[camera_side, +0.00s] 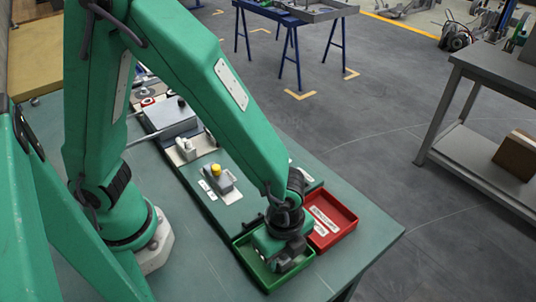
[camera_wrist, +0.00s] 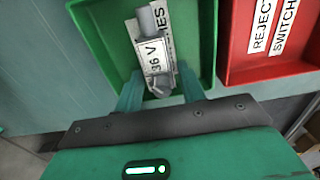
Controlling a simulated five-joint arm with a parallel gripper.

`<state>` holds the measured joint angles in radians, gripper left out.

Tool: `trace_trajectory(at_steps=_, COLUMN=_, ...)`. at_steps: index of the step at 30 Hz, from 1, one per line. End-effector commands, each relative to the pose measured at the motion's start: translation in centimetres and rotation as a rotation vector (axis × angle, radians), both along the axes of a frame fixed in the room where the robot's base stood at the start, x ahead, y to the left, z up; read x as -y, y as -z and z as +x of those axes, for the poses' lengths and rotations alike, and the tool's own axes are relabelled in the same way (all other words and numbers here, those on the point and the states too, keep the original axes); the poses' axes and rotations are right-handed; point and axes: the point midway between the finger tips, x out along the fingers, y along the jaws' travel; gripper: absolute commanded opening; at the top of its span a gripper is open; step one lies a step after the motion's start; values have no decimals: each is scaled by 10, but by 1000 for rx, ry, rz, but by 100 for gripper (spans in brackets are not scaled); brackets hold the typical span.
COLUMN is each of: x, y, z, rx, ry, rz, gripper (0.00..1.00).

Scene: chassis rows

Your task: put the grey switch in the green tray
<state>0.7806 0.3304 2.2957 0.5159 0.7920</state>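The grey switch (camera_wrist: 151,50) shows in the wrist view over the floor of the green tray (camera_wrist: 95,38). It has a pale plate marked 36 V, a short knob and a curved end, and it looks to lie in the tray. In the side view my gripper (camera_side: 285,262) is low over the green tray (camera_side: 244,262) and hides much of its inside. In the wrist view my gripper (camera_wrist: 161,86) has its two green fingers apart, with gaps on both sides of the switch. The switch is not clearly visible in the side view.
A red tray (camera_side: 345,220) labelled for reject switches adjoins the green tray on its right. A grey box with a yellow button (camera_side: 217,171), a pale mounted part (camera_side: 186,149) and a larger grey box (camera_side: 170,116) stand further back. The bench front is clear.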

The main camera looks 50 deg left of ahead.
Motion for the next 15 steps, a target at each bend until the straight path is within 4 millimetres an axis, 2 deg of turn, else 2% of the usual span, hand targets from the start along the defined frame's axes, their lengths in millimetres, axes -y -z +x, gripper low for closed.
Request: trace_trajectory(at_steps=15, x=0, y=-4, z=0, rx=1, ry=0, rz=-1, gripper=48)
